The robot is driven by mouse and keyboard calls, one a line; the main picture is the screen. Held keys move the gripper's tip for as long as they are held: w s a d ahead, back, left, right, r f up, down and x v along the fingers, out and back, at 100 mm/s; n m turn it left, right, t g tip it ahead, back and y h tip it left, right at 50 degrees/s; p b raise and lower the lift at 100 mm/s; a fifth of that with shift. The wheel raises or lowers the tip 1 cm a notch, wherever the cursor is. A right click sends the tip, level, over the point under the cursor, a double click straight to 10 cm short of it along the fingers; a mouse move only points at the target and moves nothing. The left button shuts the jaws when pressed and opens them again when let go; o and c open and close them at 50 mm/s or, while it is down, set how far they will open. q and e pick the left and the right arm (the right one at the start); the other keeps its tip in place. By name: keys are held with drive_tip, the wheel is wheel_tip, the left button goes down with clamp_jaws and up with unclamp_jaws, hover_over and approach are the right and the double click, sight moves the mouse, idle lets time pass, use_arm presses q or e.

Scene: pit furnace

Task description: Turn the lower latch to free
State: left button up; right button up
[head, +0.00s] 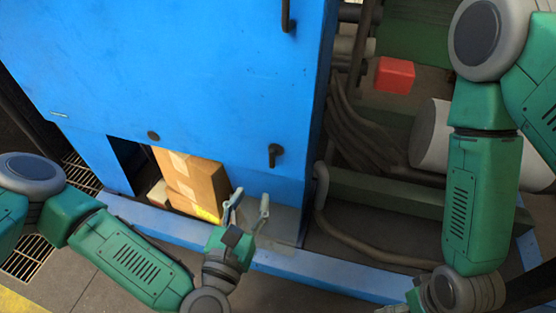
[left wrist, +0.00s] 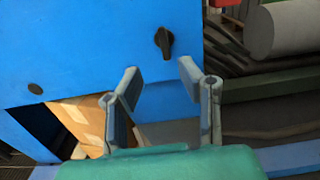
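The lower latch (head: 274,154) is a small dark handle on the blue cabinet front (head: 190,70), near its lower right edge. It also shows in the left wrist view (left wrist: 164,42), just beyond and above the gap between the fingers. A second dark latch (head: 287,16) sits higher on the same edge. My left gripper (head: 250,199) is open and empty, below the lower latch and apart from it. The fingers point up toward it in the left wrist view (left wrist: 158,75). My right arm is at the right, and its gripper's fingers are cut off by the lower frame edge.
A cardboard box (head: 190,182) stands in the opening at the cabinet's bottom, left of my left gripper. A blue base rail (head: 330,280) runs along the front. Pipes, a red block (head: 394,75) and a grey cylinder (head: 432,140) lie to the right.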

sight(271, 157)
use_arm(q)
drive_tip(key=b+x, duration=0.1)
drive_tip(key=x, duration=0.4)
drive_tip(key=b+x, duration=0.1)
drive_tip(key=x, duration=0.5)
drive_tip(key=shift+w+d+f+b, duration=0.1)
drive_tip(key=shift+d+b, duration=0.2)
drive_tip(key=shift+b, duration=0.05)
drive_tip(key=shift+w+d, duration=0.15)
drive_tip(key=shift+w, duration=0.55)
clamp_jaws()
